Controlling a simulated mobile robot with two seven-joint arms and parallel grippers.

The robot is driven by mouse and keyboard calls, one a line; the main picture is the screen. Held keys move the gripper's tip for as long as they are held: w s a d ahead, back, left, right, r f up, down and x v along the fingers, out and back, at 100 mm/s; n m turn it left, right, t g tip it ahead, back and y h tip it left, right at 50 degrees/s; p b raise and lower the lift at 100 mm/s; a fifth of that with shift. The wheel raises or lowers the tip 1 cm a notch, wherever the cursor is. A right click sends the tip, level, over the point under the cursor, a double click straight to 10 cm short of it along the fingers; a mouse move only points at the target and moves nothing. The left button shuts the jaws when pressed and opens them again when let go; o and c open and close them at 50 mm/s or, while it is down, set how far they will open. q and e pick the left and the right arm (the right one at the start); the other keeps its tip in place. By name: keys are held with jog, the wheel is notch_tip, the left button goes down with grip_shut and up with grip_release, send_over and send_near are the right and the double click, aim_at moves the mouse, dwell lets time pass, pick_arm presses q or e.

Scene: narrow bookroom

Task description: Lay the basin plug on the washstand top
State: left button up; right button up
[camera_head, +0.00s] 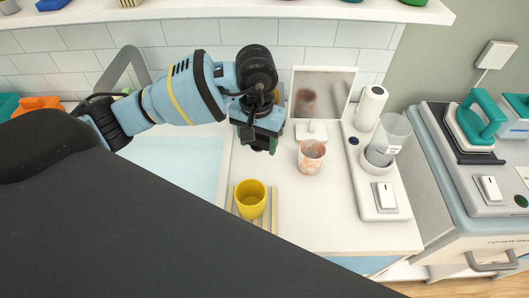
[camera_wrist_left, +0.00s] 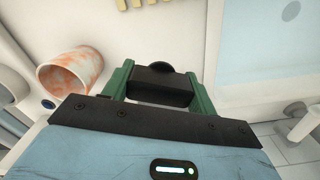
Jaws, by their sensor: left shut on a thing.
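My left gripper (camera_head: 268,148) is over the left part of the white washstand top (camera_head: 330,220), near the basin's edge. In the left wrist view its green fingers (camera_wrist_left: 158,84) are shut on a dark piece, which I take to be the basin plug (camera_wrist_left: 160,88). A rounded black part sticks out past the fingertips. The plug seems held above the white surface; the exact gap is hard to tell. In the head view the gripper mostly hides the plug. My right gripper is not in view.
A marbled cup (camera_head: 312,157) stands right of the gripper, a mirror (camera_head: 322,92) behind. A yellow cup (camera_head: 250,198) stands in front, by pale strips. The front middle of the top is clear.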

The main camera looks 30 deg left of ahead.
aim_at(259, 163)
pick_arm(q)
jog(key=shift+f, duration=0.5)
notch_tip(259, 163, down, 5)
jog(key=shift+r+b, duration=0.15)
jog(key=shift+b, duration=0.75)
jog(key=o, duration=0.8)
jog(key=shift+o, duration=0.7)
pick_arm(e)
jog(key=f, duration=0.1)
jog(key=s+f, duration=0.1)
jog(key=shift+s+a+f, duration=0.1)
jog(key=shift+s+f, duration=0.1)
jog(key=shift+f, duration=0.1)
